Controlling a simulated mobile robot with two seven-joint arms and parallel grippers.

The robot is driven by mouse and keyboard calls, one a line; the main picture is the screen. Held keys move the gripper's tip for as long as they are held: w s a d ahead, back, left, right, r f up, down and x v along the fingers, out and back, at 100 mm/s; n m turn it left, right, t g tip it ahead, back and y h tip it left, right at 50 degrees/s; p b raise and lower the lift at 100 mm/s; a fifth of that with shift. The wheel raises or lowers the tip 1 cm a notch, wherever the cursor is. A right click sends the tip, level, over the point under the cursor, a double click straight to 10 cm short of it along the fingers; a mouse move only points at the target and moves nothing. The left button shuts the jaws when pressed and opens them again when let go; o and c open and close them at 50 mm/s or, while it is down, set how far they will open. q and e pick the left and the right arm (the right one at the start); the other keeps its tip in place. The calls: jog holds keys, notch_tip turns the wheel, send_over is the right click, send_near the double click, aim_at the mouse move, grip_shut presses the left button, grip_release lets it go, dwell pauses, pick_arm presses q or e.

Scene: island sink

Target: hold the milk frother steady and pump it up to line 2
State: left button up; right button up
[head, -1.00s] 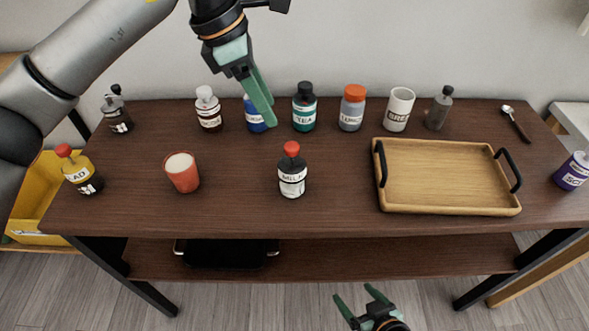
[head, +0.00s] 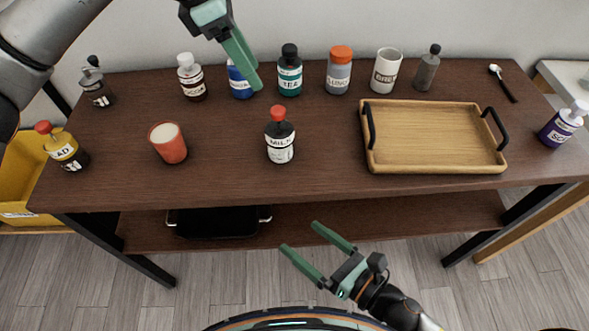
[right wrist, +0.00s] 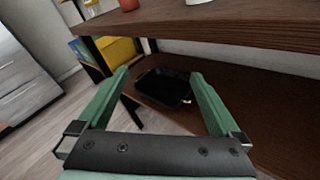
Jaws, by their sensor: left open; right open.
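The milk frother (head: 280,137) is a dark bottle with a red knob on top and a white label reading MILK. It stands upright near the middle of the dark wooden table, touched by neither gripper. My left gripper (head: 246,72) is above the back of the table, in front of the blue bottle; its fingers point down and look nearly edge-on, and it holds nothing visible. My right gripper (head: 299,245) is open and empty, low in front of the table's front edge. Its spread green fingers also show in the right wrist view (right wrist: 160,85). No fill lines are readable on the frother.
An orange cup (head: 168,146) and a yellow bottle (head: 64,149) stand left of the frother. A wooden tray (head: 437,166) lies to its right. Several bottles and a white mug (head: 385,71) line the back. A black pan (head: 218,222) sits on the lower shelf.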

aim_at(275, 125)
jog(key=w+r+t+h, duration=0.1)
jog(key=w+r, duration=0.1)
jog(key=w+r+n+t, duration=0.1)
jog(key=w+r, duration=0.1)
jog(key=w+r+t+h, duration=0.1)
jog(key=w+r, duration=0.1)
jog(key=shift+w+d+n+h, duration=0.3)
jog(key=shift+d+n, duration=0.05)
jog(key=shift+n, duration=0.05)
jog(key=w+a+r+m+t+h, duration=0.2)
jog(key=w+r, duration=0.1)
jog(key=shift+a+r+m+h, duration=0.1)
jog(key=shift+a+m+h, duration=0.05)
jog(key=shift+m+h, duration=0.2)
jog(key=shift+w+a+r+m+t+h, duration=0.2)
jog(key=shift+r+m+t+h, duration=0.1)
jog(key=shift+r+m+h, duration=0.3)
jog(key=shift+n, duration=0.25)
jog(key=x, duration=1.2)
jog(key=shift+w+a+f, duration=0.1)
jog(key=shift+a+f, duration=0.05)
jog(key=shift+c, duration=0.2)
jog(key=c, duration=1.4)
